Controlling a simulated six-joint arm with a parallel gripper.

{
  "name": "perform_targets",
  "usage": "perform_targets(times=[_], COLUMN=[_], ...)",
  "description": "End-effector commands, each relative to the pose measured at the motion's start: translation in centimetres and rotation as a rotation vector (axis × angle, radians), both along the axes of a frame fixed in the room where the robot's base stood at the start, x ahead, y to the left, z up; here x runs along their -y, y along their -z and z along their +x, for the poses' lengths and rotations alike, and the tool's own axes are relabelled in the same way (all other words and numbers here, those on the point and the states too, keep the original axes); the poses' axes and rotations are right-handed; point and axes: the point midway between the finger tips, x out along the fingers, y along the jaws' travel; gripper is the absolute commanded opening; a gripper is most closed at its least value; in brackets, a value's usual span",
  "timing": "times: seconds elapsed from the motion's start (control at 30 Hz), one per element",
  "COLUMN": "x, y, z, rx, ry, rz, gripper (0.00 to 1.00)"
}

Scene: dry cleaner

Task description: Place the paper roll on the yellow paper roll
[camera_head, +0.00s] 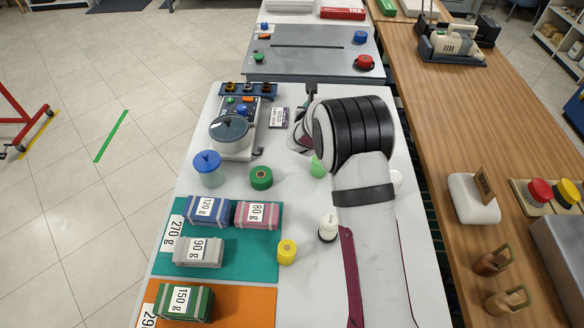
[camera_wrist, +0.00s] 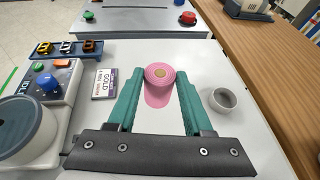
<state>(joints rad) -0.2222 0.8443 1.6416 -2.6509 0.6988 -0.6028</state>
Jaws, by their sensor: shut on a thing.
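A pink paper roll (camera_wrist: 158,86) with a tan core is between the teal fingers of my gripper (camera_wrist: 158,92) in the wrist view. My gripper is shut on it, and the roll's spiral top faces up toward the camera. Whether its base touches the table is hard to tell. The yellow paper roll (camera_head: 287,252) stands upright on the white table in the head view, beside the right edge of the teal mat. My arm hides the pink roll and most of the gripper in the head view. The yellow roll is outside the wrist view.
A green roll (camera_head: 261,178) and a blue-lidded jar (camera_head: 207,168) stand behind the teal mat (camera_head: 235,262), which holds labelled bundles. A white bottle (camera_head: 328,228) stands right of the yellow roll. A grey-white ring (camera_wrist: 222,100) lies right of my gripper; a GOLD card (camera_wrist: 104,84) lies left.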

Motion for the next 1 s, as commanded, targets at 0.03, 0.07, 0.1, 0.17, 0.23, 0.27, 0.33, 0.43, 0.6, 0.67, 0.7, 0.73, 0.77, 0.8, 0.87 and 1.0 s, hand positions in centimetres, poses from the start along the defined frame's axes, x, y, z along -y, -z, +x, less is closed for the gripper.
perform_targets(times=[0.03,0.07,0.1,0.17,0.23,0.27,0.33,0.43,0.6,0.67,0.7,0.73,0.77,0.8,0.87,1.0], x=[-0.3,-0.6,-1.0,-2.0,-3.2,-3.5,-4.0,-4.0,-1.8,-0.6,0.1,0.7,1.2,1.8,2.4,2.1], y=[-0.3,-0.4,-0.8,-1.6,-2.8,-3.2,-4.1,-5.1,-6.3,-6.6,-6.8,-6.9,-7.0,-7.1,-7.2,-6.8], z=[-0.2,-0.5,-1.0,-2.4,-4.8,-6.0,-9.2,-14.3,-24.4,-27.8,-29.7,-31.0,-32.2,-33.5,-35.0,-36.3], rx=[0.001,0.001,0.001,0.002,0.002,0.001,0.000,-0.001,-0.001,-0.002,-0.002,-0.002,-0.002,-0.002,-0.001,-0.002], ry=[0.002,0.009,0.022,0.054,0.111,0.140,0.211,0.323,0.530,0.597,0.637,0.663,0.687,0.714,0.744,0.772], rz=[0.000,0.001,0.001,0.001,0.001,0.000,-0.001,-0.003,-0.004,-0.005,-0.004,-0.004,-0.004,-0.004,-0.003,-0.007], gripper=[0.00,0.00,0.00,0.00,0.00,0.00,0.00,0.00,0.00,0.00,0.00,0.00,0.00,0.00,0.00,0.00])
